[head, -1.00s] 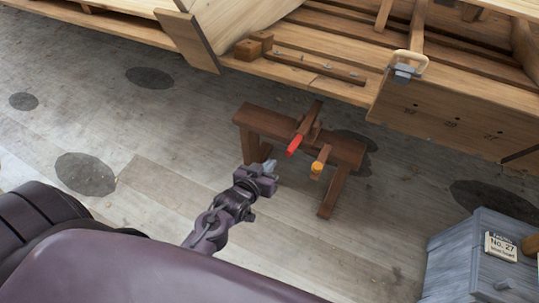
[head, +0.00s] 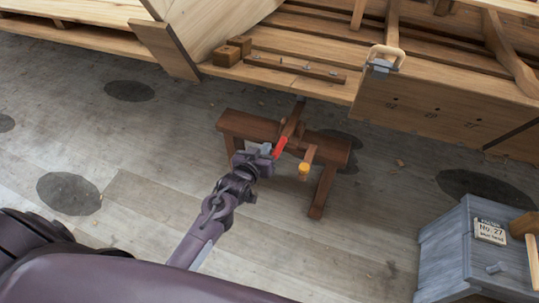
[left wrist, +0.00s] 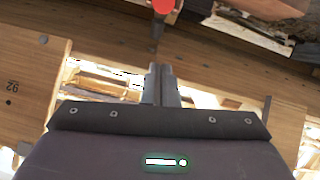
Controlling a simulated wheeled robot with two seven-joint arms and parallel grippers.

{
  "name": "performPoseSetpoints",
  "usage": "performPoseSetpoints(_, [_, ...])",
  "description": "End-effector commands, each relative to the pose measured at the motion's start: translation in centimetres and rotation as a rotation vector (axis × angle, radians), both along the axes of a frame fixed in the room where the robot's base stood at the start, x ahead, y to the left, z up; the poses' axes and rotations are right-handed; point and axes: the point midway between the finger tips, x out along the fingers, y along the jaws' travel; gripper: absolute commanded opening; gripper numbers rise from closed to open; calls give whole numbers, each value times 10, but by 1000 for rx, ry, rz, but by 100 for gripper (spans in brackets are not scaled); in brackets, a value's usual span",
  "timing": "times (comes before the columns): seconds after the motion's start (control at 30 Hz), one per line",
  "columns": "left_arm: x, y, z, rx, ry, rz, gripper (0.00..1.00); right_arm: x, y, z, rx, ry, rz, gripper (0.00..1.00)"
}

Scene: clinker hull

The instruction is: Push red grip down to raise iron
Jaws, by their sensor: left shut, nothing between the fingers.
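The red grip (head: 281,146) is the near end of a dark wooden lever on a low brown bench (head: 236,123). A second bar there ends in a yellow-orange tip (head: 304,168). My left gripper (head: 267,150) is shut and empty, close to the left of the red grip; I cannot tell whether they touch. In the left wrist view, the shut fingers (left wrist: 161,72) point towards the round red end of the grip (left wrist: 163,6), which is cut by the top edge. I cannot make out the iron for certain. My right gripper is not in view.
The plank hull (head: 300,65) stands close behind the bench, with a clamp (head: 381,66) on its edge. A grey box (head: 445,245) with a No. 27 label stands at the lower right. The floor left of the bench is clear.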

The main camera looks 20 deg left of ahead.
Motion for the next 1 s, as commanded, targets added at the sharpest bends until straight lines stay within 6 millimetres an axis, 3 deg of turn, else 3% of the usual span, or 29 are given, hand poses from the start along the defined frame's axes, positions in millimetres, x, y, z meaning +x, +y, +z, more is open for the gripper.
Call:
performPoseSetpoints(0.1, [25, -3, -8, -1, -1, 0, 0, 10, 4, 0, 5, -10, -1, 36])
performPoseSetpoints(0.2, [20, -6, -27, -1, 5, -2, 0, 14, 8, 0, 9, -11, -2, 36])
performPoseSetpoints(0.4, [19, -9, -44, -1, 1, -1, 0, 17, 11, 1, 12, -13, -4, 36])
performPoseSetpoints(0.9, [18, -10, -50, -1, -9, 0, 0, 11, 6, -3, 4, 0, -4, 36])
performPoseSetpoints(1.0, [17, -10, -57, -2, -36, 0, 0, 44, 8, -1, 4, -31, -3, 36])
